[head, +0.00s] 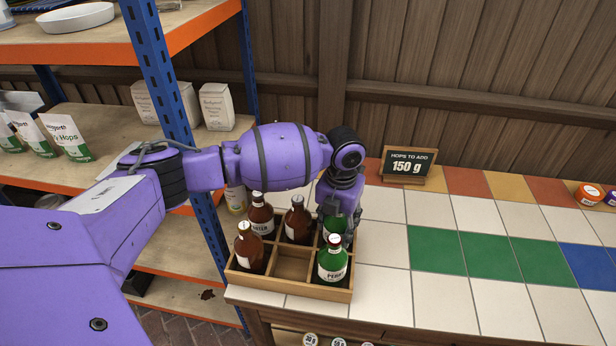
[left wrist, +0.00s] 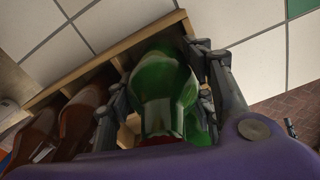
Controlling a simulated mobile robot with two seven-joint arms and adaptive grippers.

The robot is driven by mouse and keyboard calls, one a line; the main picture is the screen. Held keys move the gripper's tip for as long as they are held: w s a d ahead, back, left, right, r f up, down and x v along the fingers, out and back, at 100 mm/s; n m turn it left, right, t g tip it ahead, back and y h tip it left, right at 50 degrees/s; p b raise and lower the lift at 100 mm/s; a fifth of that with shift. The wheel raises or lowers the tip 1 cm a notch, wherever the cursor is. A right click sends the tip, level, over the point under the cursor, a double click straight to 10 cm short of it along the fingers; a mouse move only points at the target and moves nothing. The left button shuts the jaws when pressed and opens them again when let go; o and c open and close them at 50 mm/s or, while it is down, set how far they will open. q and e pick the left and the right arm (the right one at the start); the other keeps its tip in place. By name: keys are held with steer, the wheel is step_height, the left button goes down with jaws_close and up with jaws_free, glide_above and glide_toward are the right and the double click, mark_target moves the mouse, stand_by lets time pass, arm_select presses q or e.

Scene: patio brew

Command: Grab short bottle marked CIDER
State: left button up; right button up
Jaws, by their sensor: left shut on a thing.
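A wooden crate (head: 240,279) on the tiled counter holds brown and green bottles in its compartments. A brown bottle (head: 261,214) at the back left has a white label that seems to end in "IDER"; it is partly hidden. Other brown bottles stand at front left (head: 249,248) and back middle (head: 297,220). A green bottle (head: 332,262) at front right has a label that looks like "PERRY". My left gripper (head: 338,222) reaches down at the back right, shut on another green bottle (left wrist: 164,85); its label is not readable. My right gripper is out of view.
The front middle compartment (head: 292,266) is empty. A sign (head: 408,167) reading "HOPS TO ADD 150 g" stands behind on the counter. A shelf with a blue post (head: 158,70) rises at the left, close to my arm. The counter right of the crate is clear.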

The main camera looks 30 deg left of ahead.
arm_select(q)
steer(key=shift+w+r, duration=0.1)
steer(key=shift+r, duration=0.15)
